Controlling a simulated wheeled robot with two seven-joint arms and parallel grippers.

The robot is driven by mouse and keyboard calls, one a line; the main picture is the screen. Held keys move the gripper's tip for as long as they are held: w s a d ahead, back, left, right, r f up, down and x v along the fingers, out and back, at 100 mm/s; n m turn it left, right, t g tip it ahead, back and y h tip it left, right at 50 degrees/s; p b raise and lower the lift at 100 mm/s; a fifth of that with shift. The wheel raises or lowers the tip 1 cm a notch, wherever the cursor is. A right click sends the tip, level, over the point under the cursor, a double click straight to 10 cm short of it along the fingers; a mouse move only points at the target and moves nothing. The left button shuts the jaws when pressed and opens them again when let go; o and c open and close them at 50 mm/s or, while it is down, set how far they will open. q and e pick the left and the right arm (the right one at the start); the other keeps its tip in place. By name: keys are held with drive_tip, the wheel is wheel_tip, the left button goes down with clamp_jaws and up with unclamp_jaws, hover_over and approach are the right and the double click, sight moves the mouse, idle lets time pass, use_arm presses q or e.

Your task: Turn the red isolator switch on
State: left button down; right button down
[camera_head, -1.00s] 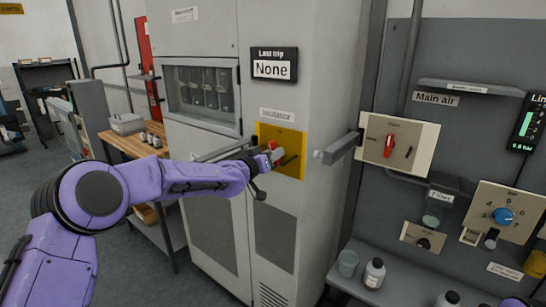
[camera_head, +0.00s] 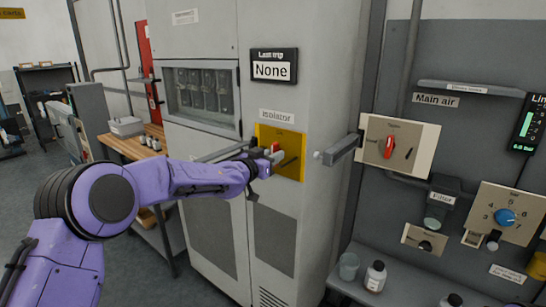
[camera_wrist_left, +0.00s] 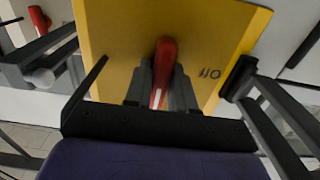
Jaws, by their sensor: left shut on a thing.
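The red isolator switch handle (camera_head: 275,147) is on a yellow plate (camera_head: 294,142) on the front of the grey cabinet, under the "Isolator" label. In the left wrist view the red handle (camera_wrist_left: 166,50) stands between the two dark fingers of my left gripper (camera_wrist_left: 161,82), which is shut on it. A white mark shows on the handle's near end. "Off" reads upside down on the yellow plate (camera_wrist_left: 115,35), right of the handle. In the head view my left gripper (camera_head: 268,158) hides part of the handle. My right gripper is not in view.
A grey bar (camera_head: 342,149) sticks out right of the yellow plate. Beyond it, a beige panel (camera_head: 425,140) carries another red handle (camera_head: 389,147). A "Last trip" display (camera_head: 273,68) reads "None" above. A shelf with bottles (camera_head: 375,276) is at lower right.

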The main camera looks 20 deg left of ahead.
use_arm(q)
drive_tip(key=shift+f, duration=0.1)
drive_tip(key=c, duration=1)
unclamp_jaws()
drive_tip(key=shift+c, duration=0.2)
drive_tip(key=b+v, duration=0.3)
drive_tip(key=v, duration=0.7)
drive_tip(key=shift+s, duration=0.3)
drive_tip(key=shift+a, duration=0.15)
